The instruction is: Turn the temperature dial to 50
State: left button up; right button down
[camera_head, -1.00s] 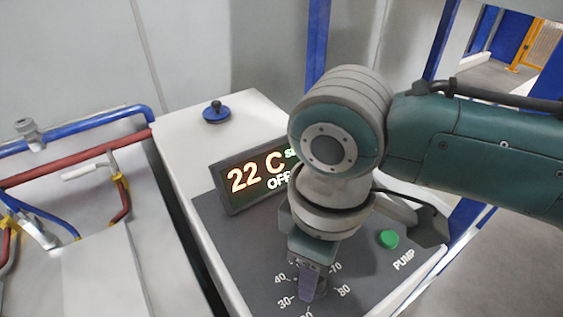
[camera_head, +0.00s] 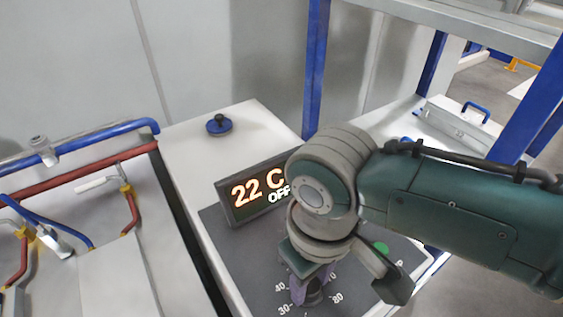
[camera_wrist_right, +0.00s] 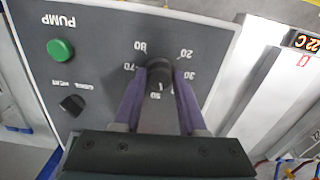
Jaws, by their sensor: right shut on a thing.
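The dark temperature dial (camera_head: 315,292) sits on the grey control panel, ringed by printed numbers; in the head view my right gripper partly covers it. In the right wrist view the dial (camera_wrist_right: 158,72) is between the two purple fingers of my right gripper (camera_wrist_right: 158,84), which is shut on it. The number 50 is printed on the dial's near side there, with a small light mark above it; I cannot tell whether that mark is on the dial. The display (camera_head: 258,190) reads 22 C and OFF, partly hidden by my right arm. My left gripper is not in view.
A green PUMP button (camera_wrist_right: 60,50) and a second black knob (camera_wrist_right: 72,104) are on the same panel. A blue round-based knob (camera_head: 219,125) stands on the white top behind the display. Red and blue pipes are at left, blue frame posts at right.

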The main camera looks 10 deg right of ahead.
aim_at(310, 285)
jog(key=shift+m+p, duration=0.85)
jog(key=shift+m, duration=0.85)
jog(key=shift+c, duration=2.3)
grip_release()
notch_tip(310, 285, up, 9)
jog(key=p, duration=0.3)
jog(key=shift+r, duration=0.45)
